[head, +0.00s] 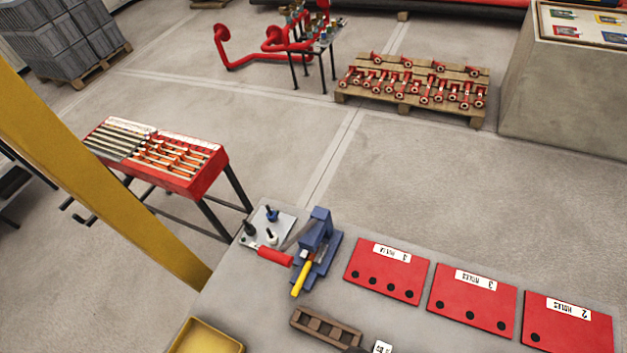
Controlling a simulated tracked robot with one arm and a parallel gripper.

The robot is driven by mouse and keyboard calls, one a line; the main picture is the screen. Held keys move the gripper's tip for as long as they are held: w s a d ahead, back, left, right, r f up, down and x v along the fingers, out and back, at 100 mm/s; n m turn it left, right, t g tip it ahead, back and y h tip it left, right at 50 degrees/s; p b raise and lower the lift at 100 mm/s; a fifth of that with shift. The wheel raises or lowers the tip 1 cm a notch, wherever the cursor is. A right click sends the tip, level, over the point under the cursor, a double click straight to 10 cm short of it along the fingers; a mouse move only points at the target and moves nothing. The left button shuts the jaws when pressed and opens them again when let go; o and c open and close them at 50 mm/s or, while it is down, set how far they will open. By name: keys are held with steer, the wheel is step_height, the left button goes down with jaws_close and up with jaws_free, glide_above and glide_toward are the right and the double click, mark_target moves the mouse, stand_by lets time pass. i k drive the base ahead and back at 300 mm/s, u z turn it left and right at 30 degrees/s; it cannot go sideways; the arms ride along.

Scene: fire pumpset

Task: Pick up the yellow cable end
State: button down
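A short yellow rod-like piece (301,279) lies tilted against a blue vise (318,242) on the grey workbench (255,310), near the bottom middle of the head view. It may be the yellow cable end; at this size I cannot tell for sure. A red handle (275,256) lies just left of it, close to the vise. My gripper is not visible in this view, so its distance from the yellow piece does not show.
Red hole plates (387,270) lie right of the vise. A wooden block (326,327) and yellow tray (207,338) are at the front. A red tool table (165,155) stands left; a pallet of red fittings (415,85) lies behind. Open floor lies between.

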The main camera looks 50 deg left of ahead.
mark_target(304, 272)
steer(key=u, duration=0.75)
steer(key=k, duration=1.1)
steer(key=u, duration=0.15)
